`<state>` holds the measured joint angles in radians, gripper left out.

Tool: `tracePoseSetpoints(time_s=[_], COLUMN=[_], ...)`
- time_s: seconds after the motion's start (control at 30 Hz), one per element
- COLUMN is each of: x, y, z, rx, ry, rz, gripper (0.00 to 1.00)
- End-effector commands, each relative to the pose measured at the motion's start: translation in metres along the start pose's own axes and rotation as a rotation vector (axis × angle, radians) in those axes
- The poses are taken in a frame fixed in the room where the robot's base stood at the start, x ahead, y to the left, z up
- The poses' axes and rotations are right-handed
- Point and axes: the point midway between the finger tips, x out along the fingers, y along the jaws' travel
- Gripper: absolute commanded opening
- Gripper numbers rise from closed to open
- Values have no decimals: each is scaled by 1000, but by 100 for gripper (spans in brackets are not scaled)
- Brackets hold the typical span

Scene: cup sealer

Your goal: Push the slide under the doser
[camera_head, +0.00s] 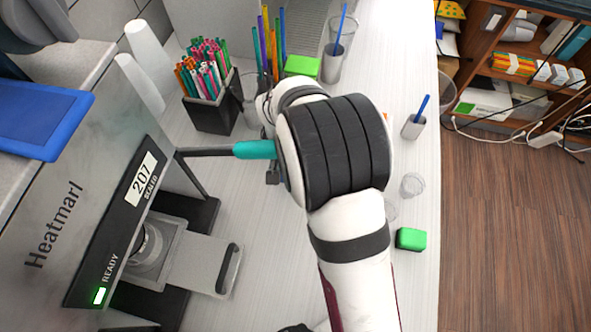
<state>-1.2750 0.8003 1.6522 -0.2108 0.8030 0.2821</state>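The slide (208,265) is a flat grey plate with a slotted handle at its right end. It sits low at the front of the sealer (75,215), partly out to the right. A round clear cup or ring (152,247) shows at its left part, partly hidden by the sealer's front panel. My arm comes up from the bottom, and its black-banded wrist is beside the teal grip of the sealer's lever (255,150). My gripper is mostly hidden by the wrist. Whether it touches the lever cannot be told. No part is labelled as a doser.
A black holder of coloured straws or pens (212,110) and clear cups stand behind. A green block (410,239), a clear cup (412,185) and a small grey cup with a blue stick (414,124) are right of my arm. The counter's right edge is near them.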

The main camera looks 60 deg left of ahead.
Motion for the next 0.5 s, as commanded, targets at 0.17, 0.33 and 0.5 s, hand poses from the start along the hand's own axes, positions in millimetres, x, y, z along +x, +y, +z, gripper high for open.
tracePoseSetpoints(time_s=[0.17, 0.33, 0.5], x=[0, 0, 0], y=[-5, -7, -7], z=[-1, -1, -1], rx=[-1, -2, -2], ry=[3, 4, 5], rz=[-4, -6, -7], gripper=[0, 0, 34])
